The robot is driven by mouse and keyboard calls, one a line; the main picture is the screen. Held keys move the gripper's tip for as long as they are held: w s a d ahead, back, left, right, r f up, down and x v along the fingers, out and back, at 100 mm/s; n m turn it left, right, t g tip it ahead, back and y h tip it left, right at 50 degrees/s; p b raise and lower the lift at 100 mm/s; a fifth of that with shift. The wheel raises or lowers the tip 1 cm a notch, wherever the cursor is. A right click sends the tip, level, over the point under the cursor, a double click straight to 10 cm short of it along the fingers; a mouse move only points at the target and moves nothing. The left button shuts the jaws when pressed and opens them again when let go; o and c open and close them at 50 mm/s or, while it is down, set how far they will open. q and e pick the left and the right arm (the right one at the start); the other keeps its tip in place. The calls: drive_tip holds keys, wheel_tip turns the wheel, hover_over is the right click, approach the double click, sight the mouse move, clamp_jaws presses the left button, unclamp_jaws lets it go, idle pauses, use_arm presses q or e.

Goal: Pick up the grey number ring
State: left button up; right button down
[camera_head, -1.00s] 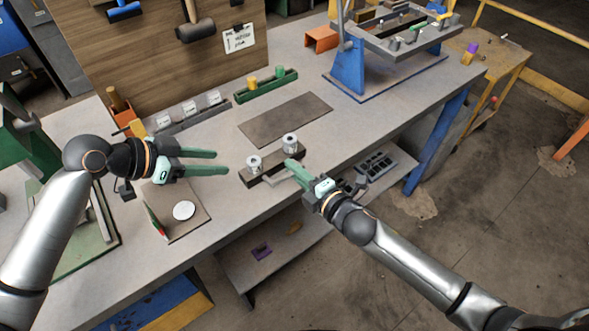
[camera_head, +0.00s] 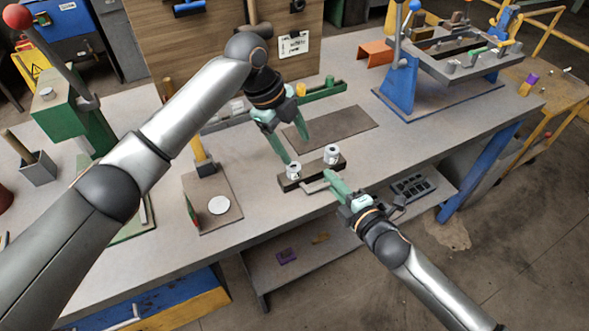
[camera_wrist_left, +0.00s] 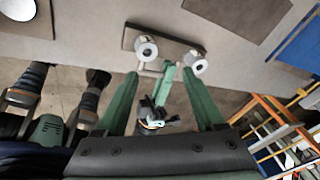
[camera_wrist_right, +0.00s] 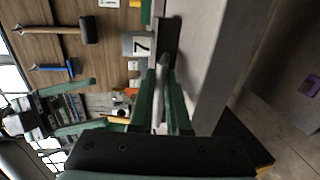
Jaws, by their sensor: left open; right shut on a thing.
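Two pale grey rings, a left one (camera_head: 293,171) and a right one (camera_head: 332,154), stand on a dark block (camera_head: 312,174) near the table's front edge. They also show in the left wrist view (camera_wrist_left: 145,48). In the right wrist view a grey ring (camera_wrist_right: 139,44) bears a black 7. My left gripper (camera_head: 297,149) is open and empty, fingers pointing down beside and above the left ring; contact cannot be told. My right gripper (camera_head: 330,178) is shut on a grey bar (camera_wrist_right: 161,80) at the front of the block.
A brown mat (camera_head: 331,127) lies behind the block. A board with a white disc (camera_head: 219,205) lies to the left. A green tray (camera_head: 324,92) stands behind, and a blue-framed rack (camera_head: 397,85) stands at the back right.

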sight(294, 167)
use_arm(q)
wheel_tip(294, 167, up, 4)
drive_tip(key=m+y, duration=0.4)
drive_tip(key=m, duration=0.1)
wheel_tip(294, 167, down, 11)
drive_tip(key=shift+d+f, duration=0.1)
clamp_jaws()
idle(0.6)
